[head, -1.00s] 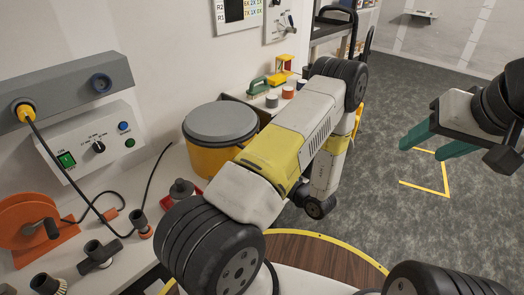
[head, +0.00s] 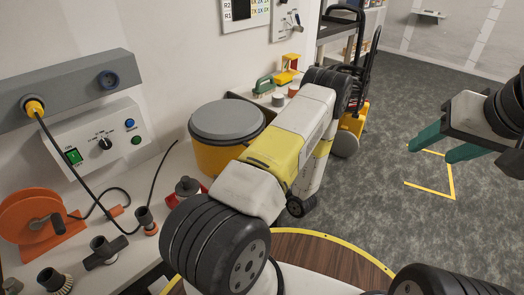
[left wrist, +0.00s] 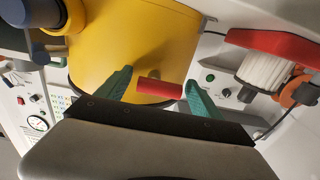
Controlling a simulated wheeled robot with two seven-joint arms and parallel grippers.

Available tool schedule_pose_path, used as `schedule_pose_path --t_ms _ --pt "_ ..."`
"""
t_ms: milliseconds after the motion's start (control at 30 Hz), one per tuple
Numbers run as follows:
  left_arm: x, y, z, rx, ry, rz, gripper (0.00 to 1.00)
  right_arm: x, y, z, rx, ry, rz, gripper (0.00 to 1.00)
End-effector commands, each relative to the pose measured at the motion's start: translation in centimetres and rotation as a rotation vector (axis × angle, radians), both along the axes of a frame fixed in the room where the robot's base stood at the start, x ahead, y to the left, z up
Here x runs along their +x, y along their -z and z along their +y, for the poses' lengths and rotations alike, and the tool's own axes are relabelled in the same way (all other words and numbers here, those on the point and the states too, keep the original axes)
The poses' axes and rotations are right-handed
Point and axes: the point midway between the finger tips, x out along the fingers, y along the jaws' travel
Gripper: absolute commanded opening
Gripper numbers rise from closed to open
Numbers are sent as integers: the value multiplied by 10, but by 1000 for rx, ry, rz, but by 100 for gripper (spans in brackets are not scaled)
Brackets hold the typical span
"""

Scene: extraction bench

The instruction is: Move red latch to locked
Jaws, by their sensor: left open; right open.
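The red latch (left wrist: 160,88) is a short red bar on a yellow drum, seen in the left wrist view. The drum body (left wrist: 160,35) fills the upper middle there. My left gripper (left wrist: 158,79) is open, its green fingers on either side of the latch with gaps at both ends; I cannot tell whether they are level with it in depth. In the head view the yellow drum (head: 213,160) with its grey lid (head: 228,120) stands on the bench; the latch and left gripper are hidden there. My right gripper (head: 431,151) is open and empty over the floor.
A control box (head: 104,140) with knob and buttons is on the wall side, left of the drum. An orange reel (head: 30,222) and several dark nozzles stand on the bench. A yellow and black machine (head: 350,130) stands beyond my left arm. The floor at right is mostly clear.

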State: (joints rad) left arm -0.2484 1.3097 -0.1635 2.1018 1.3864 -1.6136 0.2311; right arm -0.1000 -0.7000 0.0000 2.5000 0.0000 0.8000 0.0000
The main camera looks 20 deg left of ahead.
Motion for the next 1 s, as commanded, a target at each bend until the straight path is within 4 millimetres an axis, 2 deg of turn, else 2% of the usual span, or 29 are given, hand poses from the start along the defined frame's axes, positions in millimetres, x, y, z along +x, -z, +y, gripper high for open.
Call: schedule_pose_path --t_ms 133,433,767,1000 --pt "0 0 0 0 0 0 74 0 0 0 0 0 0 54" --pt "0 0 0 0 0 0 16 0 0 0 0 0 0 54" --pt "0 -1 -1 19 1 42 14 0 0 0 0 0 0 54" --pt "0 -2 -1 75 3 179 14 0 0 0 0 0 0 54"
